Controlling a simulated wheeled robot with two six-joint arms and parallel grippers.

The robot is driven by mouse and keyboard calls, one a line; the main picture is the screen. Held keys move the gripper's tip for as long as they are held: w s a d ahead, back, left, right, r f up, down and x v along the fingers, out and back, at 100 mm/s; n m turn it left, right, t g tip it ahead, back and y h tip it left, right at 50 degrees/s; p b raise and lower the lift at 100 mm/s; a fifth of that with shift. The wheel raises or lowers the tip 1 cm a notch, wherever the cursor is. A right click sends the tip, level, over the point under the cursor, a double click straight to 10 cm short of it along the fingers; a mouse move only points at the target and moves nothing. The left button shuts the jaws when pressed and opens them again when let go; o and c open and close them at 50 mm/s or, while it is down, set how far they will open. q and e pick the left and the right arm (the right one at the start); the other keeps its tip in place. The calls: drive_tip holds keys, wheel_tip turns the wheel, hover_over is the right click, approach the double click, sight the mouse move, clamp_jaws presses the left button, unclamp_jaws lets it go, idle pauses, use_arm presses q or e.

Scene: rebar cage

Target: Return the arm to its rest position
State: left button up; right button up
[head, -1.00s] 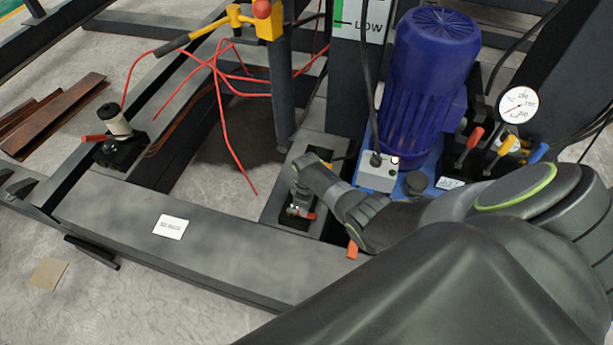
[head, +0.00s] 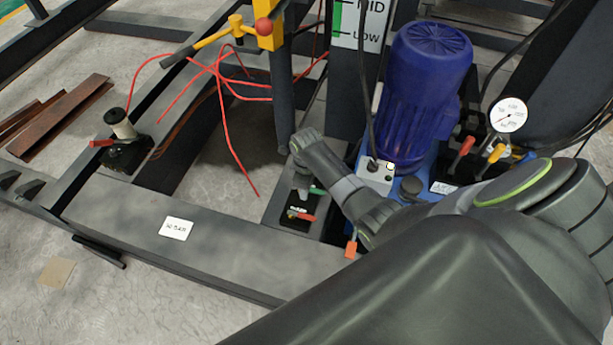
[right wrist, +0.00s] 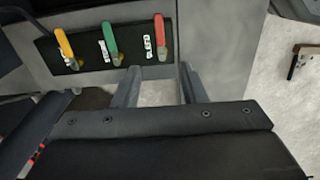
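My right arm reaches in from the right of the head view, its end (head: 306,142) above a small valve panel (head: 300,226) on the frame beam. The right gripper (right wrist: 160,85) is open in the right wrist view, its two fingers apart with nothing between them. Beyond the fingers is the black panel, with an orange handle (right wrist: 65,43), a green handle (right wrist: 110,38) and a red handle (right wrist: 160,37). The gripper touches no handle that I can see. In the head view the fingers cannot be made out clearly. My left gripper is not in view.
A blue motor (head: 425,90) stands behind my right forearm, with a pressure gauge (head: 508,115) and several coloured levers beside it. Red hoses (head: 235,145) hang left of the dark post. A jack-like device (head: 122,145) sits on the left beam. Open floor lies front left.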

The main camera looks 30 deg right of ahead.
idle(0.3)
drive_tip(key=s+d+r+m+t+h, duration=0.15)
drive_tip(key=s+r+m, duration=0.4)
drive_tip(key=s, duration=0.85)
drive_tip(key=s+d+r+m+t, duration=0.1)
drive_tip(key=s+r+m+t, duration=0.15)
drive_tip(key=s+r, duration=0.9)
drive_tip(key=s+d+f+g+p, duration=0.1)
drive_tip(key=s+f+g+p, duration=0.2)
drive_tip(key=f, duration=2.2)
use_arm(q)
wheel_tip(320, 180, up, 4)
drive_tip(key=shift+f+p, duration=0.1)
drive_tip(key=shift+p, duration=0.35)
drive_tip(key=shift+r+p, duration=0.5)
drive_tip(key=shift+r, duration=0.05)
use_arm(e)
drive_tip(key=shift+m+y, duration=0.25)
drive_tip(key=shift+m, duration=0.15)
drive_tip(key=s+f, duration=0.4)
drive_tip(key=s, duration=0.1)
drive_tip(key=s+f, duration=0.4)
drive_tip(key=s, duration=0.1)
drive_tip(key=s+a+f, duration=0.1)
drive_tip(key=s+f, duration=0.4)
